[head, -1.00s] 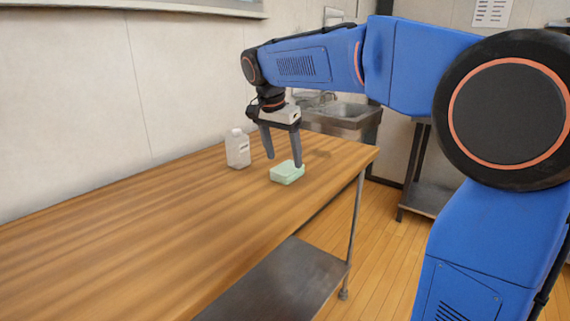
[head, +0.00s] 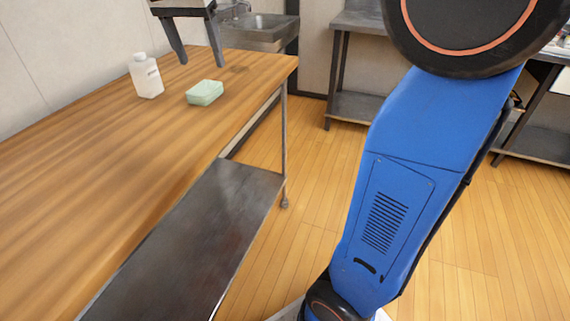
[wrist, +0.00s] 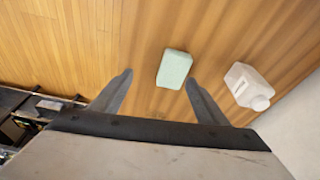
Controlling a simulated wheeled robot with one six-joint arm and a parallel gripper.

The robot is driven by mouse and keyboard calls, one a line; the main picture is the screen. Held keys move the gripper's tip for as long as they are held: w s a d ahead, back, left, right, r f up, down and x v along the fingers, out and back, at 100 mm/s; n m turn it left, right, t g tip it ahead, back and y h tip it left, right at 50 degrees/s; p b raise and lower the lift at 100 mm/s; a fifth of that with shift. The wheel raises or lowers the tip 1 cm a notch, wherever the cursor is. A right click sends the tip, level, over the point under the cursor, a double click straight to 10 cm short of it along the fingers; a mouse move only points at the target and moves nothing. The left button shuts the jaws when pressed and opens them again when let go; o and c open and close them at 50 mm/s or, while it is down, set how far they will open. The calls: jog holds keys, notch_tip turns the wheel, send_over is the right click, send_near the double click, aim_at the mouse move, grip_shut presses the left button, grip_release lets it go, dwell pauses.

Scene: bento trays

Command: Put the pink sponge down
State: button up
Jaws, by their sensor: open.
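No pink sponge shows. A pale green sponge-like block (head: 204,93) lies flat on the wooden table (head: 110,150), near its far right end. It also shows in the wrist view (wrist: 174,69), just beyond and between my fingertips. My gripper (head: 200,64) is open and empty above the block, apart from it. Both fingers show in the wrist view (wrist: 159,77), spread wide with nothing between them. The top of my gripper is cut off in the head view.
A white bottle (head: 146,76) stands on the table left of the block; it also shows in the wrist view (wrist: 248,86). A metal sink (head: 255,32) is behind the table's far end. A dark lower shelf (head: 190,230) is under the table. The table's near part is clear.

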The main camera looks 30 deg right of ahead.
jog(key=s+d+f+n+t+y, duration=0.1)
jog(key=s+d+f+n, duration=0.2)
jog(key=s+f, duration=0.8)
jog(key=s+d+f+n+t+y, duration=0.1)
jog(key=s+d+f+n, duration=0.3)
jog(key=s+f, duration=0.8)
jog(key=s+n, duration=0.2)
jog(key=s, duration=0.3)
jog(key=shift+d+f+t, duration=0.2)
jog(key=shift+f+t, duration=0.05)
jog(key=shift+t, duration=0.05)
jog(key=shift+o, duration=0.6)
jog(key=shift+r, duration=0.1)
jog(key=w+a+r+m+g+h, duration=0.1)
jog(key=w+a+r+m, duration=0.2)
jog(key=w+r, duration=0.7)
jog(key=w+a+r+m+g, duration=0.1)
jog(key=w+a+r+m, duration=0.3)
jog(key=w+r, duration=0.65)
jog(key=w+a+r+m+g+h, duration=0.1)
jog(key=w+a+r+m, duration=0.2)
jog(key=w+r, duration=0.65)
send_over(204, 87)
jog(key=s+a, duration=0.1)
notch_tip(204, 87, down, 12)
jog(key=shift+s+a+r, duration=0.15)
jog(key=shift+r, duration=0.1)
jog(key=shift+x, duration=2.85)
